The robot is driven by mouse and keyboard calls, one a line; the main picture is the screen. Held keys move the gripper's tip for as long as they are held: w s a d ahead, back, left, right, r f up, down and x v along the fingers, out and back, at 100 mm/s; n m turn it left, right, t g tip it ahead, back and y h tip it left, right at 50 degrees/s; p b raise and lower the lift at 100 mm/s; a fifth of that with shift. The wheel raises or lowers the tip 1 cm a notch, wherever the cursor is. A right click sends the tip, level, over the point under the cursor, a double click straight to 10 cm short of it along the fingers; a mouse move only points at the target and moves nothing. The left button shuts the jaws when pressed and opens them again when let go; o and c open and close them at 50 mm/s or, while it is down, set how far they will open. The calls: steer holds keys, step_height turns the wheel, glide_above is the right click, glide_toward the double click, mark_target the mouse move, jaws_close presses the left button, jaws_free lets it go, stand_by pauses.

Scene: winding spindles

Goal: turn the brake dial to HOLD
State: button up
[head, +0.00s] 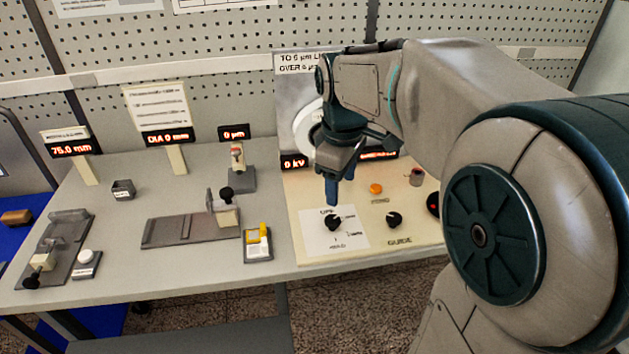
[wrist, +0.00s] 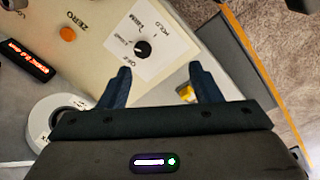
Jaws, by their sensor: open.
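The brake dial (head: 333,222) is a black knob on a white card (head: 350,242) on the cream panel, with small position words around it, one of them HOLD. In the wrist view the dial (wrist: 142,48) lies beyond my fingertips, left of the middle of the gap. I cannot tell for sure which word its pointer faces. My gripper (head: 332,200) hangs with its blue fingers pointing down, just above and behind the dial in the head view. It is open and empty in the wrist view (wrist: 160,70), apart from the dial as far as I can see.
Beside the dial on the panel are a black GUIDE knob (head: 394,220), an orange ZERO button (head: 376,188) and a red-and-black control (head: 433,204). A white spool (wrist: 60,118) stands behind. A yellow-and-white device (head: 257,243) sits left of the panel.

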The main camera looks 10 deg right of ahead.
mark_target(333, 219)
steer(key=w+f+n+g+b, duration=0.1)
steer(key=w+f+n+b, duration=0.15)
steer(key=w+n, duration=0.35)
steer(key=shift+m+y, duration=0.3)
steer(key=shift+m, duration=0.3)
steer(key=f, duration=0.9)
steer(key=w+f, duration=0.1)
steer(key=f, duration=0.4)
steer(key=shift+d+b, duration=0.35)
steer(key=c, duration=1)
